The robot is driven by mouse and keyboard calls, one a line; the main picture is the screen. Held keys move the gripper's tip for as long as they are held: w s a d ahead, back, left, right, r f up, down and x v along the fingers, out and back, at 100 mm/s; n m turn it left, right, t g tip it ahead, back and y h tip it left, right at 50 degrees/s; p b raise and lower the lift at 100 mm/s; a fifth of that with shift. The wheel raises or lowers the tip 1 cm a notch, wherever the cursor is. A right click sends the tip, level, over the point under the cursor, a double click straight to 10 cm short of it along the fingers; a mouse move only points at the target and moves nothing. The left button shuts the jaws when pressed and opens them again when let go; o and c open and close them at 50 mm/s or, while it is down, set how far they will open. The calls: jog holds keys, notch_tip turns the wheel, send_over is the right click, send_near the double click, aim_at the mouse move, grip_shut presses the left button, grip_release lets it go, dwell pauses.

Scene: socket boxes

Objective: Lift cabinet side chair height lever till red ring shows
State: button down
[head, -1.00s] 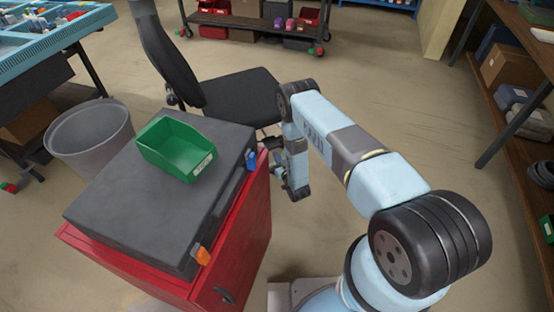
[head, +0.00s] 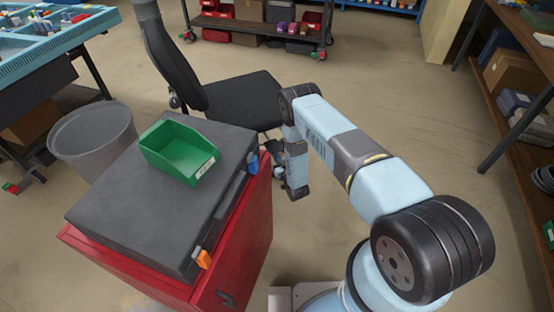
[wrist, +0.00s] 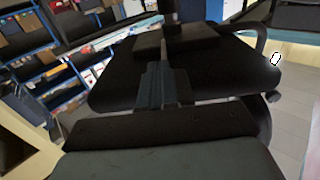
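The black office chair (head: 238,98) stands behind the red cabinet, its tall backrest (head: 168,55) to the left and its seat towards my arm. My gripper (head: 297,191) hangs low beside the seat's near right side, pointing down. Its fingers are too small and dark to tell open from shut. The height lever and any red ring cannot be made out in the head view; the arm and cabinet cover part of the chair's underside. In the wrist view a broad dark panel, probably the chair seat (wrist: 120,75), fills the middle. A small pale loop-shaped spot (wrist: 275,59) shows at its right edge.
The red cabinet (head: 240,245) with a dark top and a green bin (head: 178,153) stands close left of my arm. A grey waste bin (head: 92,142) is left of it. A workbench (head: 520,110) stands right; open floor lies between.

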jog(key=shift+x, duration=1.7)
jog(key=shift+r, duration=6.8)
jog(key=shift+f, duration=1.6)
jog(key=shift+s, duration=0.15)
